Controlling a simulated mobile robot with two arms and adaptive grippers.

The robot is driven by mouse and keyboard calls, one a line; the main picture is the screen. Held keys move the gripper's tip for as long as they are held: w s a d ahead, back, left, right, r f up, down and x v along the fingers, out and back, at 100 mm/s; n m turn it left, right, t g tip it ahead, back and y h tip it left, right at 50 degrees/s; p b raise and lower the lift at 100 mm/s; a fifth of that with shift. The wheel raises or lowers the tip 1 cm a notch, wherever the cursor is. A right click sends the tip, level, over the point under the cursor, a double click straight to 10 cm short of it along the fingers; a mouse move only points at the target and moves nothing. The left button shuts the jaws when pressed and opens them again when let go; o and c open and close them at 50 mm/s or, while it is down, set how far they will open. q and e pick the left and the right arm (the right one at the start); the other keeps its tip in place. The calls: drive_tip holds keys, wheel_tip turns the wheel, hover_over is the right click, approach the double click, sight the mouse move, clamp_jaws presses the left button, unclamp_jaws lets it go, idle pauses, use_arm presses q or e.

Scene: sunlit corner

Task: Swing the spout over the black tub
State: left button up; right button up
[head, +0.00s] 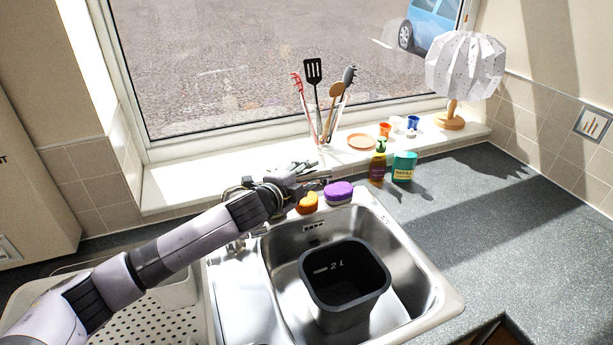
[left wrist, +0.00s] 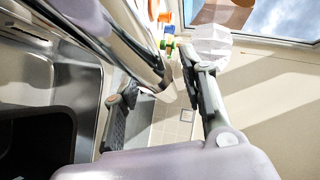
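The black tub (head: 335,312), marked 2 L, stands upright in the right sink basin (head: 275,262). Its dark inside also shows at the lower left of the left wrist view (left wrist: 28,145). A chrome part of the tap (head: 234,191) shows behind my left arm; the arm hides most of the spout in the head view. In the left wrist view a shiny metal piece, seemingly the spout (left wrist: 125,40), runs from the upper left toward the gap between my fingers. My left gripper (head: 308,179) is behind the basin, its two fingers (left wrist: 163,85) apart. I cannot tell if it touches the spout. My right gripper is out of view.
An orange sponge (head: 307,203) and a purple sponge (head: 339,192) lie on the sink's back edge. A brown bottle (head: 377,168) and teal container (head: 404,167) stand to the right. Utensils (head: 323,105) and a lamp (head: 464,70) are on the sill. The right counter (head: 500,240) is clear.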

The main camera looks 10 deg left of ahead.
use_arm(q)
clamp_jaws()
idle(0.6)
